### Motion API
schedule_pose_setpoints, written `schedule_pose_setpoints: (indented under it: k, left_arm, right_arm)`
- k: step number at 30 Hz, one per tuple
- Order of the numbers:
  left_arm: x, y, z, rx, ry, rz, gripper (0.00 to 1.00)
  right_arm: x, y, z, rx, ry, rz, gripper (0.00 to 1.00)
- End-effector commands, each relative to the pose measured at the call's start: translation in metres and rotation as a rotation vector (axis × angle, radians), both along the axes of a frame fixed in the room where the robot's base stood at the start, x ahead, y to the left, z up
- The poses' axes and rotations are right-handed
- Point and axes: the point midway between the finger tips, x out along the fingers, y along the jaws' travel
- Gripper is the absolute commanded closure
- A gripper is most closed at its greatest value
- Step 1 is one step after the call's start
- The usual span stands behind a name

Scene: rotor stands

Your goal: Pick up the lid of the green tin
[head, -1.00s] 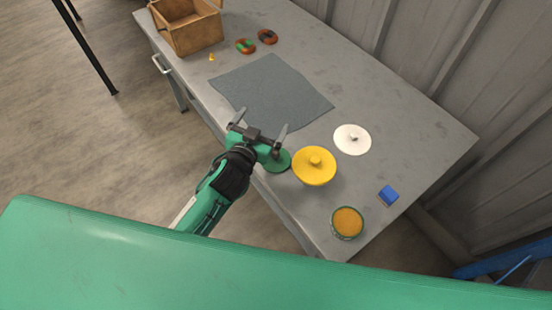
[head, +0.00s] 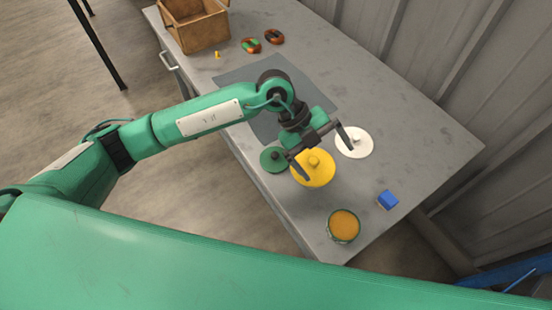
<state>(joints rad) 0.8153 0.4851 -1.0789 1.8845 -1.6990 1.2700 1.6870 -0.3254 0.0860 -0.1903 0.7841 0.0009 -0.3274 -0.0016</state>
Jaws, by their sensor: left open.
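The open green tin (head: 344,226) stands near the table's front right corner, with an orange-yellow content at its top. A round green lid (head: 270,160) with a dark knob lies on the table left of a yellow lid (head: 318,178). A white lid (head: 358,146) lies right of the yellow one. My left gripper (head: 330,158) is open and empty above the yellow lid, one finger to each side of its knob in the picture. Its height above the lid is hard to tell. The green lid is apart from the gripper. My right gripper is not in view.
A blue block (head: 388,200) lies right of the tin. A grey mat (head: 262,125) lies partly behind my arm. A wooden box (head: 195,32), two ring-shaped items (head: 262,41) and a small yellow piece (head: 217,54) are at the far end. A ribbed wall borders the table's right side.

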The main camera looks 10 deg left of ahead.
Motion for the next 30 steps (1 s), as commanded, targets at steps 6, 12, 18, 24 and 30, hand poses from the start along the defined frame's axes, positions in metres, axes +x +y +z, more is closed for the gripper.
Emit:
schedule_pose_setpoints:
  k: [6, 12, 18, 24, 30]
  left_arm:
    - [0.047, 0.088, -0.019, 0.505, -0.094, 0.127, 0.00]
    - [0.067, 0.128, -0.015, 0.701, -0.138, 0.221, 0.00]
    - [0.068, 0.133, -0.039, 0.724, -0.137, 0.232, 0.00]
    - [0.068, 0.132, -0.078, 0.721, -0.138, 0.230, 0.00]
    - [0.069, 0.132, -0.098, 0.719, -0.140, 0.230, 0.00]
  right_arm:
    - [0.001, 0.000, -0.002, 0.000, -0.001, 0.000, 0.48]
    - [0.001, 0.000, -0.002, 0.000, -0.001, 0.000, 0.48]
    - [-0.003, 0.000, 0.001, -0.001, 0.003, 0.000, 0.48]
    - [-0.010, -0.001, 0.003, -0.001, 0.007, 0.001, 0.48]
    - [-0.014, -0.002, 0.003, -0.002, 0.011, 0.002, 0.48]
